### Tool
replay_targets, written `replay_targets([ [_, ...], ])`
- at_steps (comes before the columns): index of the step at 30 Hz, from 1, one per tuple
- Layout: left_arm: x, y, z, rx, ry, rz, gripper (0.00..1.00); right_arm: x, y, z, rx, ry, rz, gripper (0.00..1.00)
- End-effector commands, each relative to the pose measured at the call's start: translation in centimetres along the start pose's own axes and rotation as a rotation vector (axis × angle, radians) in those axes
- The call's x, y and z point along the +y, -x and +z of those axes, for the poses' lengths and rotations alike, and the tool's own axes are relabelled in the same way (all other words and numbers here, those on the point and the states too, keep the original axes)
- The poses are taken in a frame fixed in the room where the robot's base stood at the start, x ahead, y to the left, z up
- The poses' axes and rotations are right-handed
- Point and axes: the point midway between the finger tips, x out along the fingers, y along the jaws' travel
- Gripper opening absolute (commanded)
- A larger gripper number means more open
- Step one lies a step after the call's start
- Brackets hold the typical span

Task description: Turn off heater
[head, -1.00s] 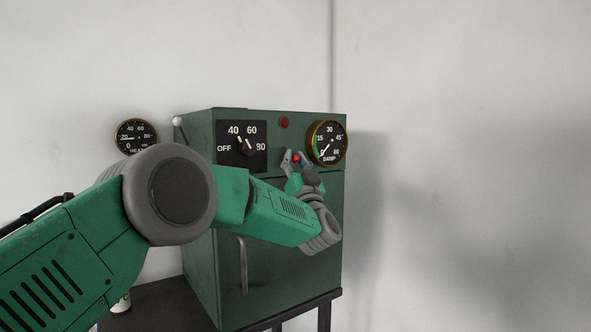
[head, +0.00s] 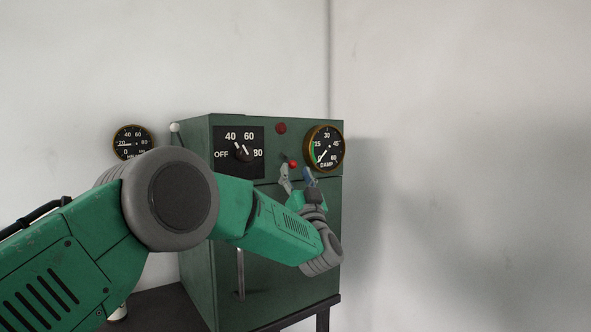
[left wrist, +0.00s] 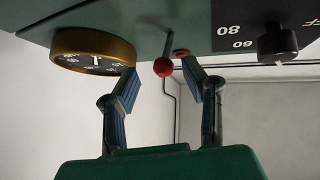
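The heater is a green cabinet (head: 210,255) with a dark dial plate (head: 225,135) marked OFF, 40, 60 and 80. Its black knob (head: 244,153) sits low in the plate. To its right, a small lever has a red ball tip (head: 293,164); the ball also shows in the left wrist view (left wrist: 163,67). My left gripper (head: 296,175) is open just below the ball. In the left wrist view, the ball appears between the spread fingertips (left wrist: 160,76), with a gap on each side. My right gripper is not in view.
A round DAMP gauge (head: 324,148) is close to the right of my left gripper. A red lamp (head: 281,128) is above the lever. A second gauge (head: 132,142) is on the left. The cabinet stands on a dark table (head: 160,305). Free space lies right.

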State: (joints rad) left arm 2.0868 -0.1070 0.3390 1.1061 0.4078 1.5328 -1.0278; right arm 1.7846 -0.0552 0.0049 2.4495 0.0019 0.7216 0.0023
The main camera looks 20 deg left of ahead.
Motion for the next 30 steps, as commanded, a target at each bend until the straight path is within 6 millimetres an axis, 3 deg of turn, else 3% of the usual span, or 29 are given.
replay_targets([
  [6,0.3,5.0,0.1,0.000,-0.002,0.006,0.39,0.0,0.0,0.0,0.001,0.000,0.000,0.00],
  [12,0.4,8.2,0.1,-0.002,-0.001,0.006,0.39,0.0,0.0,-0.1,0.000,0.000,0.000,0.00],
  [18,0.4,9.3,0.2,-0.002,-0.002,0.004,0.39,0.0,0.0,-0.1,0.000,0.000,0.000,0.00],
  [26,0.4,9.4,0.2,-0.002,-0.002,0.003,0.39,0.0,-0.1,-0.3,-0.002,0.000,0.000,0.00],
  [30,1.0,10.6,1.9,-0.026,-0.001,0.058,0.39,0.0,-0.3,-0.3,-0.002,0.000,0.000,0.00],
])
